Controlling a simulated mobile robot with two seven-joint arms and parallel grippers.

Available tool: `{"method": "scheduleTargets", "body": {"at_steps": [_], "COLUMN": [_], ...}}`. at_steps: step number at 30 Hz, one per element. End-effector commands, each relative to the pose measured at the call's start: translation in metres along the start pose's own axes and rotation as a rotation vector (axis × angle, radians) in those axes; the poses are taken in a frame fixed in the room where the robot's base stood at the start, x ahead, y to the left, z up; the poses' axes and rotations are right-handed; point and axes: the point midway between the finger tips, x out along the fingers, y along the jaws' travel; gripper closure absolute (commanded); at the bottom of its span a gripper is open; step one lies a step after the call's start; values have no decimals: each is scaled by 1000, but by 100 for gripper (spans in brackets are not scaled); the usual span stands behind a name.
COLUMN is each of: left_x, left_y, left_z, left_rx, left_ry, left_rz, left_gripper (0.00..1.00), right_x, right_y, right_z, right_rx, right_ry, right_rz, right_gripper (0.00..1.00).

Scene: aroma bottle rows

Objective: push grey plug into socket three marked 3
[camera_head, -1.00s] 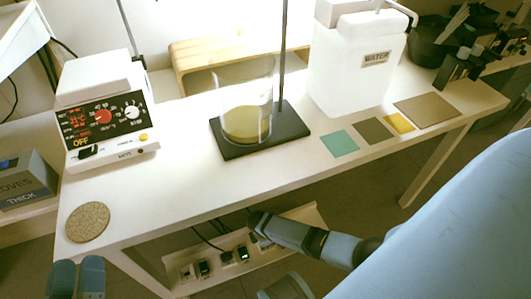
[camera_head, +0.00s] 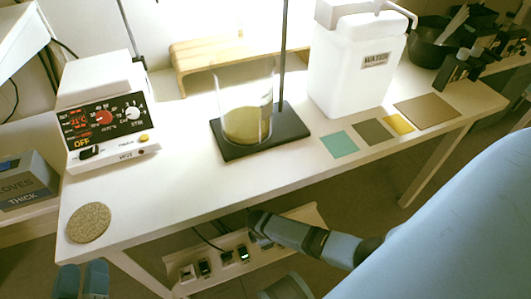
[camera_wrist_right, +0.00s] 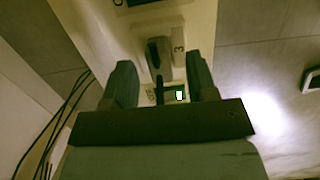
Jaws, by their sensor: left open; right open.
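The power strip (camera_head: 215,270) lies on the low shelf under the table, with several dark plugs or switches and a green light on it. In the right wrist view, a grey plug (camera_wrist_right: 158,55) sits at the strip beside the label 3 (camera_wrist_right: 178,49). I cannot tell how deep it is in the socket. My right gripper (camera_wrist_right: 160,82) is open, its fingers apart on either side of the strip near the plug, holding nothing. My left gripper (camera_head: 81,281) is open and empty at the lower left, below the table's front edge.
The table (camera_head: 190,190) above carries a beaker (camera_head: 245,105) on a dark stand, a hotplate box (camera_head: 105,115), a water container (camera_head: 355,70), a cork disc (camera_head: 88,223) and coloured mats. Dark cables (camera_wrist_right: 65,125) run left of the strip.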

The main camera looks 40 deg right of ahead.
Motion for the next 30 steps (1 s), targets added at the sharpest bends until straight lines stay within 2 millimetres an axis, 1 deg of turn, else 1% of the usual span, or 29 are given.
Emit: {"method": "scheduleTargets", "body": {"at_steps": [1,6,9,13,16,19,30], "left_x": [-1,-13,-23,-35,-42,-46,-48], "left_y": [-3,-21,-30,-39,-43,-46,-47], "left_z": [2,35,52,70,78,84,87], "left_rx": [5,30,43,52,56,58,59], "left_ry": [-44,-229,-326,-423,-470,-498,-509], "left_rz": [-20,-88,-120,-151,-166,-175,-178], "left_gripper": [57,57,57,57,57,57,57], "right_x": [-18,-59,-80,-102,-112,-118,-119], "right_y": [0,1,0,0,0,0,0], "right_z": [1,1,2,1,0,0,0], "right_rx": [-1,0,0,-1,0,0,0], "right_ry": [1,1,0,0,0,-1,0], "right_rz": [1,2,1,1,1,0,0], "right_gripper": [48,48,48,48,48,48,48]}}
